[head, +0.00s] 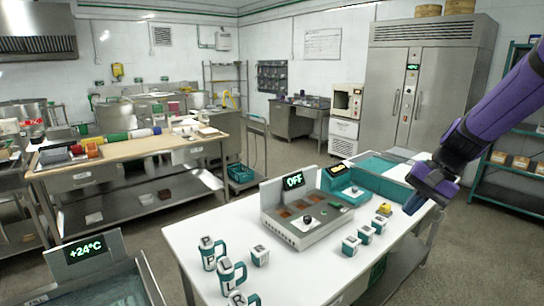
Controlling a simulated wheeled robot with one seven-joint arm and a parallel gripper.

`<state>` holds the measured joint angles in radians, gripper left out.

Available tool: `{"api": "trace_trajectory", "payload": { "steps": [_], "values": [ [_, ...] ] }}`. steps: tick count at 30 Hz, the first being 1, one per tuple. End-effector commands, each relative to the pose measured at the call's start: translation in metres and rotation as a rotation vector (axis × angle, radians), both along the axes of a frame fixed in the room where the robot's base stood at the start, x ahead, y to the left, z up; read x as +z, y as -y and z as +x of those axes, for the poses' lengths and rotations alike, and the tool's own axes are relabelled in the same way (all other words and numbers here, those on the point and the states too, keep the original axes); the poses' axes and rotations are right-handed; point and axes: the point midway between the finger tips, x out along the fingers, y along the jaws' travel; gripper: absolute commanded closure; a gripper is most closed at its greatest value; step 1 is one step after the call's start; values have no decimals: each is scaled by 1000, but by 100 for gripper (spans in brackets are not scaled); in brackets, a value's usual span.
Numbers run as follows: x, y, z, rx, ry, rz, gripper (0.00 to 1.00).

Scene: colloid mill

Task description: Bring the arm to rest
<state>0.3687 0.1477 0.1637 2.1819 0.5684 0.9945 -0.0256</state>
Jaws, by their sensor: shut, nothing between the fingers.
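My arm (495,115) is purple and black and reaches in from the upper right. My gripper (413,204) points down over the right end of the white table, small in the view, with its fingers shut and empty. It is to the right of a small yellow item (384,209). A grey machine (306,236) with a dark display reading OFF (293,181) stands on the table, left of my gripper and apart from it.
The white table (197,235) also bears teal-and-white mugs (230,272) and small lettered cubes (351,246). A steel fridge (425,85) and shelves (512,165) stand behind my arm. Grey floor (475,250) is clear at the right.

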Motion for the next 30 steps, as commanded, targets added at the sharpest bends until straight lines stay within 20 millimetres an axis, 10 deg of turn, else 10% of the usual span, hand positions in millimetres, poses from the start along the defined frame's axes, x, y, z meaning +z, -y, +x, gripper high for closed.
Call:
{"api": "trace_trajectory", "payload": {
  "steps": [15, 30],
  "values": [
    [85, -22, -112, 231, 254, -322, 100],
    [118, -15, -212, 380, 513, -562, 100]
  ]
}}
